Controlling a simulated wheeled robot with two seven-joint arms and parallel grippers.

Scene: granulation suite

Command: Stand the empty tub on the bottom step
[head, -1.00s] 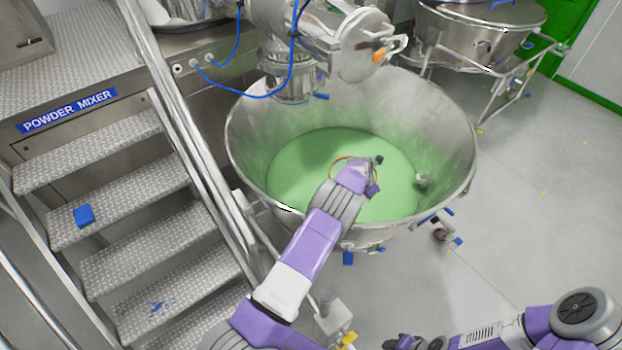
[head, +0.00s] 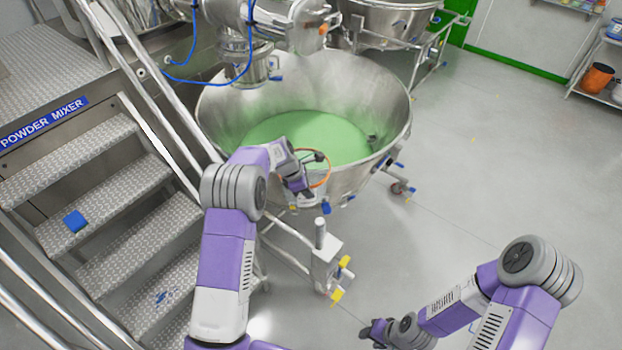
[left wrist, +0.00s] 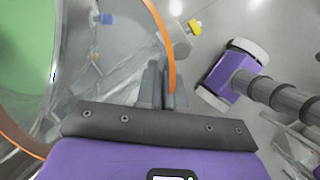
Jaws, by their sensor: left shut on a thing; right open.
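The tub (head: 329,172) is clear with an orange rim. It hangs in the air in front of the big steel bowl, and its inside is hard to make out. My left gripper (head: 303,184) is shut on its rim. In the left wrist view the orange rim (left wrist: 164,35) runs down between the two fingers (left wrist: 163,85). The lowest step that shows (head: 180,331) is at the lower left, partly hidden by my left arm. My right gripper (head: 372,334) is open and empty, low in front of the bowl.
The steel bowl (head: 225,105) of green powder stands behind my left gripper. A handrail (head: 150,105) runs between it and the stairs. A blue object (head: 75,221) lies on a higher step. A post with yellow knobs (head: 327,262) stands between my arms.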

